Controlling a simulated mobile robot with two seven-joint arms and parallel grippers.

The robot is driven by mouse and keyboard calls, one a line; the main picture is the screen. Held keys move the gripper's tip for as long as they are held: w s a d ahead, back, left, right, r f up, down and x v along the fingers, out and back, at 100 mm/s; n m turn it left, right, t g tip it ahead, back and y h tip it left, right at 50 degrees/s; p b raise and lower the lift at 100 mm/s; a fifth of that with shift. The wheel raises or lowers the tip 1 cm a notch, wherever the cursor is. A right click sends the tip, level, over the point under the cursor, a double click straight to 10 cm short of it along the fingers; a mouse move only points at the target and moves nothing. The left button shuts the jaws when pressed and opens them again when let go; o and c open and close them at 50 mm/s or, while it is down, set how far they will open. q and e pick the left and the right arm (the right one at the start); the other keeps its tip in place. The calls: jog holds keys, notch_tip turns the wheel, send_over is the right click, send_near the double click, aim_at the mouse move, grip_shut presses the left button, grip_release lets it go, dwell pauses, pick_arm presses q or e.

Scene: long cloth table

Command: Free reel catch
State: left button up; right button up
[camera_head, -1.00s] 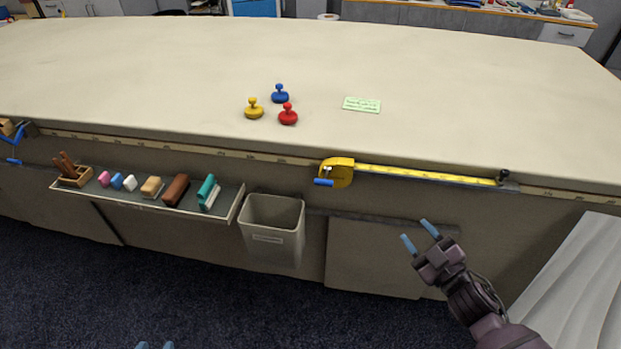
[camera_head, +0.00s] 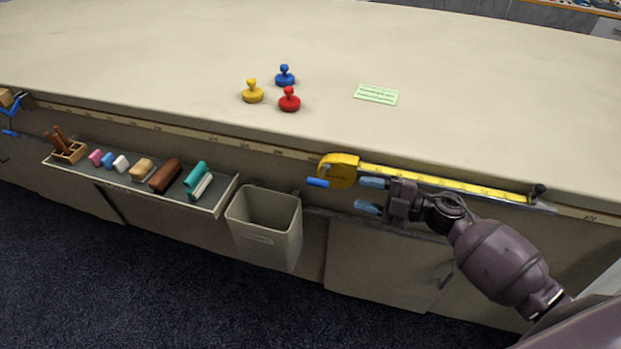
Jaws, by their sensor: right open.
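The yellow tape reel (camera_head: 338,171) hangs at the table's front edge, with a blue tab (camera_head: 318,183) at its lower left. Its yellow tape (camera_head: 440,182) runs out to the right along the edge to a dark knob (camera_head: 540,189). My right gripper (camera_head: 371,195) is open and empty, its two blue fingertips pointing left. It is just right of and slightly below the reel, in front of the tape. I cannot tell whether a fingertip touches the reel. My left gripper is not in view.
Yellow (camera_head: 252,92), blue (camera_head: 285,76) and red (camera_head: 289,99) knobbed pieces and a green card (camera_head: 376,95) are on the table (camera_head: 450,75). Below the edge are a shelf (camera_head: 219,203) with several blocks and a grey bin (camera_head: 285,240). The tabletop is mostly clear.

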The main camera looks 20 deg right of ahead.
aim_at(317, 180)
jog(key=x, duration=1.1)
jog(key=shift+a+f, duration=0.1)
grip_shut()
